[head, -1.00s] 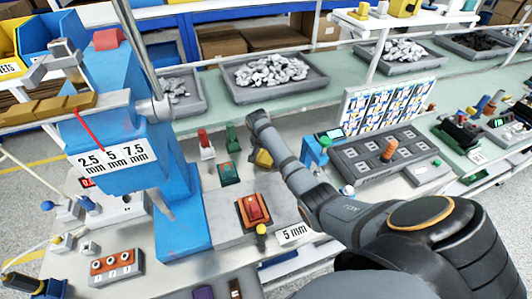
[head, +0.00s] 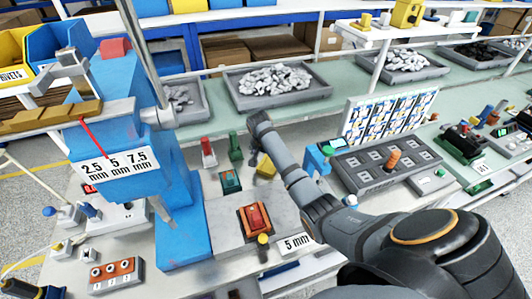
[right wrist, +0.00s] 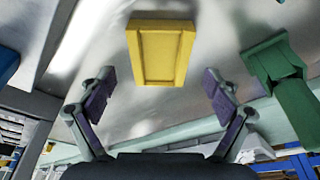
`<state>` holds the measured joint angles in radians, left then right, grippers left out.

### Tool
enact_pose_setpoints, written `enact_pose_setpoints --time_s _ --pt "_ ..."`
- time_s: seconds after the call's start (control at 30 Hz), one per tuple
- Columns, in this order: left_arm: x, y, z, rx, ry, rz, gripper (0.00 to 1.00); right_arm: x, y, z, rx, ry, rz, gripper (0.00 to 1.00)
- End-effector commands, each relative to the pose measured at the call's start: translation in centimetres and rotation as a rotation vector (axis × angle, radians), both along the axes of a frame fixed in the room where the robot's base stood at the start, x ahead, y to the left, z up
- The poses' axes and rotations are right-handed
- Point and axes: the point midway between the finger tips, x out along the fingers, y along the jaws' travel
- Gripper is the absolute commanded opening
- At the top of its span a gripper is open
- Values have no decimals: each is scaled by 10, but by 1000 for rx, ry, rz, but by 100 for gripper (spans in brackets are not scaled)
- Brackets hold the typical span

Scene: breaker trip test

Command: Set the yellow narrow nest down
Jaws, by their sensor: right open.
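The yellow narrow nest (head: 266,166) rests on the grey metal bench top, partly hidden behind my right arm in the head view. In the right wrist view the yellow nest (right wrist: 160,52) is a shallow rectangular block with a raised rim, just beyond the fingertips and apart from both. My right gripper (right wrist: 157,88) is open and empty, with one finger on each side of the nest's line. In the head view the right gripper (head: 254,152) is mostly hidden by its own wrist. My left gripper is not in view.
A green nest (head: 235,147) and a red nest (head: 208,150) stand close by at the left. The red rocker switch (head: 255,217) and blue press (head: 180,225) are nearer. A grey test panel (head: 385,165) lies right.

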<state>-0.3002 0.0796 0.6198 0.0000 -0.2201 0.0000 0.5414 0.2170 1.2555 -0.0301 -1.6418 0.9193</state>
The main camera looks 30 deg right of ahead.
Motion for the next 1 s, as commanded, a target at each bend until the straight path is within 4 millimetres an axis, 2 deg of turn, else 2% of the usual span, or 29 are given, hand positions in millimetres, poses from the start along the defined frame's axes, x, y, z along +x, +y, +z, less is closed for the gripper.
enact_pose_setpoints --time_s 0.2,0.4,0.57,1.0 --pt "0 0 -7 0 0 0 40 -6 13 51 0 -4 1 90" --pt "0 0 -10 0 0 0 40 -11 19 79 1 -1 1 90" --pt "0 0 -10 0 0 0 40 -12 21 85 1 1 1 90" --pt "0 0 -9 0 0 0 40 -12 20 86 0 1 0 90"
